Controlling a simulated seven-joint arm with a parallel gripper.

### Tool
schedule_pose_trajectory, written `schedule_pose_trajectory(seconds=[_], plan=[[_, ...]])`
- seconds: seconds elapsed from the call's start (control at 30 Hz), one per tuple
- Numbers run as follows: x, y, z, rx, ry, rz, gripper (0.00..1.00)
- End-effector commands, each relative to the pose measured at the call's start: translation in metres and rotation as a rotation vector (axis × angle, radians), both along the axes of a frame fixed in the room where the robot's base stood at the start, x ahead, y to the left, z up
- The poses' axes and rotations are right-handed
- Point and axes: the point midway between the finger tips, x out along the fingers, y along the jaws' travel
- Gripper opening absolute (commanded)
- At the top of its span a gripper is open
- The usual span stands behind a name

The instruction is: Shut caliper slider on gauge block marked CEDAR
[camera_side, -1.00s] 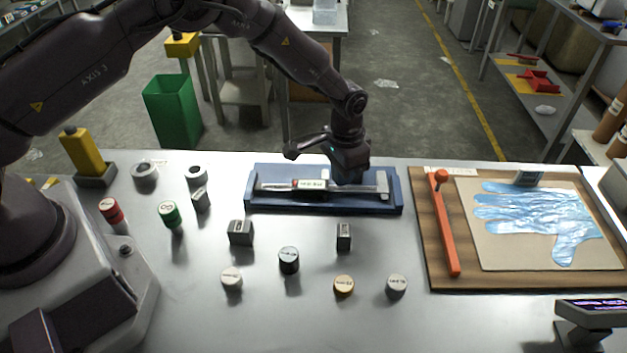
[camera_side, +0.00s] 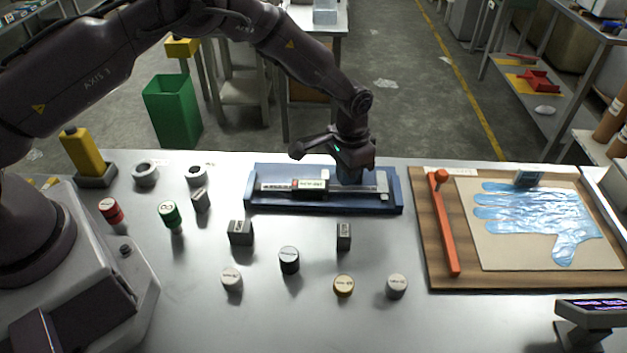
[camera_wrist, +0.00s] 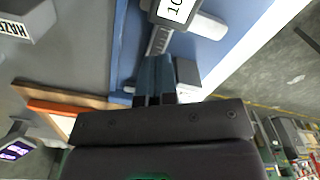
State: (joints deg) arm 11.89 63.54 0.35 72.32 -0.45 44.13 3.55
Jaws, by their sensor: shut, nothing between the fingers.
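The caliper lies in a blue tray (camera_side: 300,205), its beam (camera_side: 272,188) running left to right. Its slider with a display (camera_side: 312,184) sits left of my gripper; the display also shows at the top of the wrist view (camera_wrist: 176,8). My gripper (camera_side: 350,183) is shut and empty, pointing down over the beam between the slider and the silver right end (camera_side: 383,181). In the wrist view my gripper (camera_wrist: 154,98) is close beside a grey block-like part (camera_wrist: 187,72); I cannot tell whether they touch. No CEDAR marking is readable.
Dark blocks (camera_side: 240,232), (camera_side: 344,236) and several round pieces (camera_side: 289,260) stand in front of the tray. One block in the wrist view reads HAZE (camera_wrist: 14,29). A wooden board (camera_side: 437,275) with an orange bar (camera_side: 446,225) and blue glove (camera_side: 535,215) is at right.

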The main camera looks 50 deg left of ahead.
Motion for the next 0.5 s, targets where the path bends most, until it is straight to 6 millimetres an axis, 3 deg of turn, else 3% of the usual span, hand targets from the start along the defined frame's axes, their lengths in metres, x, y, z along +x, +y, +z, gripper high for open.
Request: schedule_pose_trajectory(seconds=[0.5], plan=[[0.0092,-0.0097,-0.0001,0.000,-0.001,-0.001,0.00]])
